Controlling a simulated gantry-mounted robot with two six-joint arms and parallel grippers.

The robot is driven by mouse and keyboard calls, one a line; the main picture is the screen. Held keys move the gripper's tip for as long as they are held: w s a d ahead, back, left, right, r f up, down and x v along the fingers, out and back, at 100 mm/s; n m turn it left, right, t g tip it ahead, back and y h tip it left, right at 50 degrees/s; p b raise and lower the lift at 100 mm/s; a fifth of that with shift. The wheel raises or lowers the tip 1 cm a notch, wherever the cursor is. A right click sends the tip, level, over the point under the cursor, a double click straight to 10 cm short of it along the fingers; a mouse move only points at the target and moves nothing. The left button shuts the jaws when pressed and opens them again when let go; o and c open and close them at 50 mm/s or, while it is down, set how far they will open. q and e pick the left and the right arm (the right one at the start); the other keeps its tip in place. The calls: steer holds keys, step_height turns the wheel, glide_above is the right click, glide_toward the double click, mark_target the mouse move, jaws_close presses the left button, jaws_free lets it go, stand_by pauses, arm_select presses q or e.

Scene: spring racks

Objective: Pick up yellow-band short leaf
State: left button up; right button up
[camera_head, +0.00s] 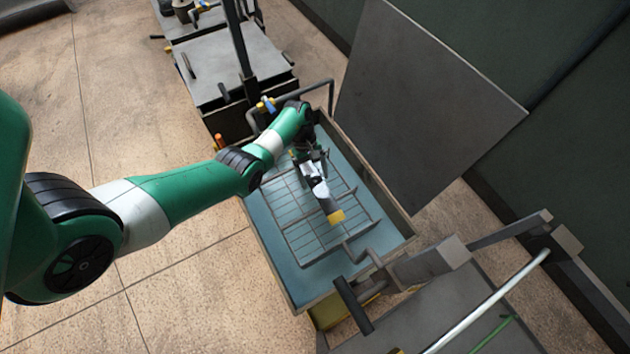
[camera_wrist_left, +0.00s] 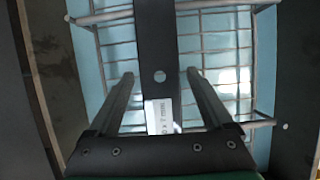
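The yellow-band short leaf lies in or over the wire rack (camera_head: 300,232) in the blue-floored tank; its yellow band (camera_head: 337,216) shows at the near end in the head view. My left gripper (camera_wrist_left: 160,75) is open, with a finger on each side of the strip and a narrow gap beside each. In the head view the left gripper (camera_head: 308,160) is at the strip's far end. My right gripper is not in view.
The tank's rim (camera_head: 410,240) surrounds the rack. A large grey panel (camera_head: 425,105) stands upright at its right. A grey cabinet (camera_head: 225,65) with a dark post stands behind. A grey bench (camera_head: 450,315) with a lever is in front. Tiled floor is clear at left.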

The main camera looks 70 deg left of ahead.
mark_target(317, 184)
arm_select(q)
jaws_close()
steer(key=shift+r, duration=0.1)
stand_by(0.3)
steer(key=shift+r+p, duration=0.35)
steer(key=shift+r, duration=0.1)
step_height(317, 184, up, 3)
steer(key=shift+f+p, duration=0.15)
steer(key=shift+p, duration=0.6)
steer(key=s+d+r+p, duration=0.3)
steer(key=d+r+p, duration=0.1)
steer(key=d, duration=0.2)
steer(key=s+d+r+p, duration=0.3)
steer(key=d+r+p, duration=0.2)
steer(key=d, duration=0.1)
steer(key=shift+s+d+r, duration=0.15)
steer(key=shift+s+d, duration=0.05)
steer(key=shift+s, duration=0.05)
